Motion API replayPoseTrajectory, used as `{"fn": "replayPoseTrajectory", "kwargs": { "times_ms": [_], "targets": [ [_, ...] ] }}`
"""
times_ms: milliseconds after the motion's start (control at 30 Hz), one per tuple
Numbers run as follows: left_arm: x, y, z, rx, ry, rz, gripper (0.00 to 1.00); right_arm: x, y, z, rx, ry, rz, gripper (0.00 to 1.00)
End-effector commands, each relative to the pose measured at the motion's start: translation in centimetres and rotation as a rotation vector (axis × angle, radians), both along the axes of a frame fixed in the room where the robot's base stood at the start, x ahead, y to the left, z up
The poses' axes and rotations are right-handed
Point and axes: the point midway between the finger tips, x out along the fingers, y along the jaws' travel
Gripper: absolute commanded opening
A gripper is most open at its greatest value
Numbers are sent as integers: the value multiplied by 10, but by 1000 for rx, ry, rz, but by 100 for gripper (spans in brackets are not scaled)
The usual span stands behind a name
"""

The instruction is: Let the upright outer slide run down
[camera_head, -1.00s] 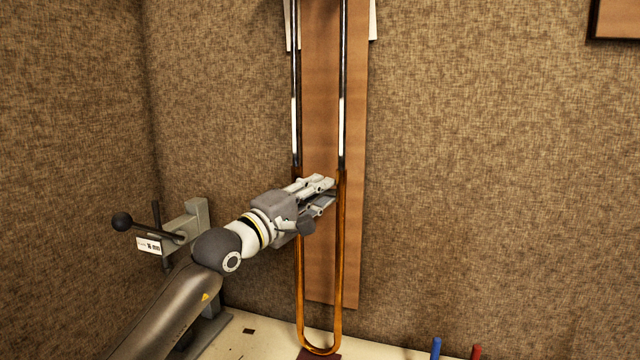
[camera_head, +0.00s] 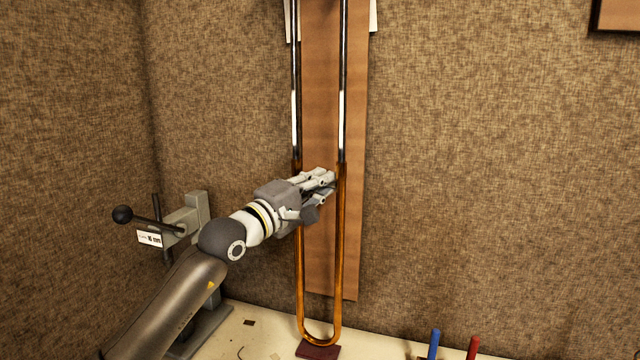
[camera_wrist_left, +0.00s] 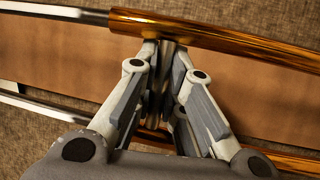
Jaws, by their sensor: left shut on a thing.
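The outer slide (camera_head: 339,250) is a long brass U standing upright, bend down, in front of a wooden board. Its two legs sleeve silver inner tubes (camera_head: 342,90) that run up out of the picture. The bend is just above or on a small dark red block (camera_head: 318,352); I cannot tell which. My left gripper (camera_head: 322,182) is shut near the top of the legs. In the left wrist view its fingers (camera_wrist_left: 163,70) lie between the two brass legs (camera_wrist_left: 225,38), closed on what seems a cross brace, mostly hidden by them. My right gripper is out of view.
The wooden board (camera_head: 319,130) hangs against the textured wall. A grey clamp-like device (camera_head: 190,225) with a black-knobbed lever stands left, behind my arm. Blue (camera_head: 434,344) and red (camera_head: 473,347) handles stand at the lower right. The cream bench top (camera_head: 260,335) is partly clear.

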Motion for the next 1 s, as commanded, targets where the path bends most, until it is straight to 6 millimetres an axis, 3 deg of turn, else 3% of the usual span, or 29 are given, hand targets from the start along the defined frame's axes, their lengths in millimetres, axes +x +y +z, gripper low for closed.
{"fn": "replayPoseTrajectory", "kwargs": {
  "times_ms": [267, 700, 1000],
  "targets": [
    [-1, 1, 54, -4, -12, 1, 0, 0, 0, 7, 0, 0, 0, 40],
    [-1, 1, 199, -4, -10, 2, 0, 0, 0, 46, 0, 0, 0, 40],
    [-1, 1, 265, -4, -7, 2, 0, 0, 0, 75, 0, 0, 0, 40]
  ]
}}
